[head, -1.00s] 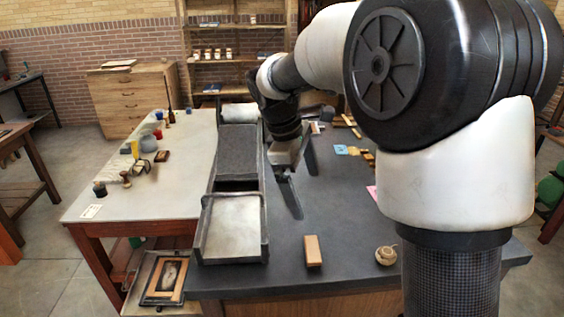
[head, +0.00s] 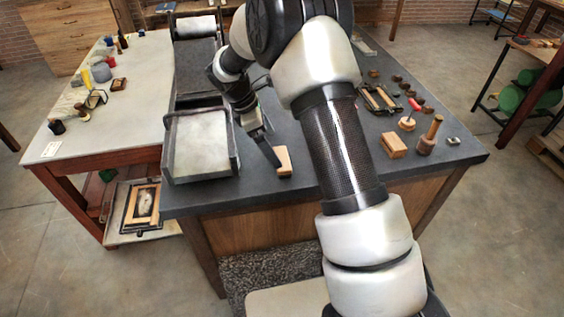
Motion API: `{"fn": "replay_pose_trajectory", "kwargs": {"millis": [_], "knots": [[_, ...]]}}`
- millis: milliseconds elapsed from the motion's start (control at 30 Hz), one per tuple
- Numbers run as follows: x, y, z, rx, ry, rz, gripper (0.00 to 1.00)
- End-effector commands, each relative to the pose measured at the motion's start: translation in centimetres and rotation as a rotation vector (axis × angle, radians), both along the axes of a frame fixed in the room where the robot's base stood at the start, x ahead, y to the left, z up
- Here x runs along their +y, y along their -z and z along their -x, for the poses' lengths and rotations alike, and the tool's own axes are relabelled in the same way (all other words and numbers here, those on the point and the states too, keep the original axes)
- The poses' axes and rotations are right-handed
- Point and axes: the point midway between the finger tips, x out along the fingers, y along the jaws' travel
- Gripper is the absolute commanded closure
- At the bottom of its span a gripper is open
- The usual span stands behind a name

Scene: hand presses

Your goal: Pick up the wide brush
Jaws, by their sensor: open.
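A light wooden block (head: 283,161) lies near the front edge of the dark worktop (head: 235,196). It may be the wide brush, but no bristles show, so I cannot tell for sure. My gripper (head: 270,150) is open and points down, just left of and behind this block. One dark finger reaches close to the block's left side; I cannot tell whether it touches. The other finger is hard to make out. Nothing shows between the fingers.
A press bed (head: 200,145) with raised dark rails stands close to the left of my gripper. Another wooden block (head: 393,146), a wooden mallet (head: 430,135) and several small tools lie to the right, beyond my arm. A pale table (head: 120,125) stands further left.

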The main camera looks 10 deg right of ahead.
Motion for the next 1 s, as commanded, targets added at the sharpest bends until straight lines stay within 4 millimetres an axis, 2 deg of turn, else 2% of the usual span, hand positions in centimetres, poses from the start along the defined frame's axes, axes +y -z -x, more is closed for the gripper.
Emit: {"fn": "replay_pose_trajectory", "kwargs": {"millis": [267,600,833,1000], "knots": [[-0.8,1.5,0.0,0.001,0.000,0.001,0.00],[-2.5,5.6,-0.3,0.001,0.000,0.001,0.00],[-2.6,5.8,-0.4,-0.001,0.001,0.000,0.00],[-2.6,5.8,-0.4,-0.001,0.001,0.000,0.29]]}}
